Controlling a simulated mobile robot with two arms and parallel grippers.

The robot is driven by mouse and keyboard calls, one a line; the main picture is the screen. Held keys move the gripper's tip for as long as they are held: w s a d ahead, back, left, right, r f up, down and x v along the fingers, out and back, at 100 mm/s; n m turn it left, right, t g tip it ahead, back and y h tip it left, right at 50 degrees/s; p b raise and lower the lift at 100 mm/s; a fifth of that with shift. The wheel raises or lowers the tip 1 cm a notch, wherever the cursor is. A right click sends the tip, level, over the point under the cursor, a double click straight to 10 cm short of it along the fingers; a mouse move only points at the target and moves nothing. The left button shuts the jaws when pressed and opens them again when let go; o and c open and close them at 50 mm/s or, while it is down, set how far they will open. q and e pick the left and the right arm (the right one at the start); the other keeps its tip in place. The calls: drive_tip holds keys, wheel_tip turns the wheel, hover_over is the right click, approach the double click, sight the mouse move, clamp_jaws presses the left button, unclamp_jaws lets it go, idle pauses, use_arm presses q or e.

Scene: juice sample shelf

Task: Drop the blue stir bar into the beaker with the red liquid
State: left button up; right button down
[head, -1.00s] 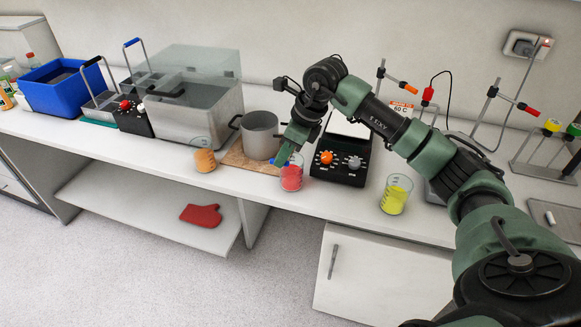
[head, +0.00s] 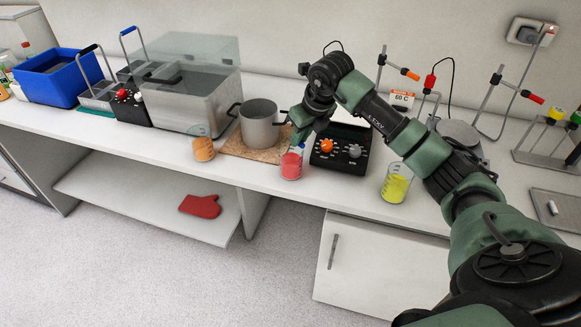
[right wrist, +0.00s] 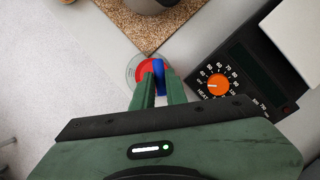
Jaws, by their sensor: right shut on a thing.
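The beaker with red liquid (head: 291,166) stands upright near the front edge of the bench, left of the hotplate. It also shows in the right wrist view (right wrist: 147,68), partly behind the fingers. My right gripper (head: 296,143) is just above this beaker and points down. In the right wrist view, its fingers (right wrist: 158,84) are shut on the blue stir bar (right wrist: 159,70), which overlaps the red liquid in the picture. The exact height of the bar over the rim cannot be told. My left gripper is not in view.
A hotplate (head: 340,153) with an orange knob is close on the right. A metal pot (head: 260,125) on a cork mat (head: 236,147) is behind left. Beakers of orange (head: 203,149) and yellow liquid (head: 396,187) stand on either side. A water bath (head: 190,100) is farther left.

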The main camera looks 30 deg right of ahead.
drive_tip(key=shift+f, duration=0.35)
drive_tip(key=c, duration=1.3)
unclamp_jaws()
drive_tip(key=shift+c, duration=0.2)
drive_tip(key=b+v, duration=0.2)
drive_tip(key=v, duration=0.5)
drive_tip(key=shift+s+r, duration=0.2)
drive_tip(key=shift+r, duration=0.15)
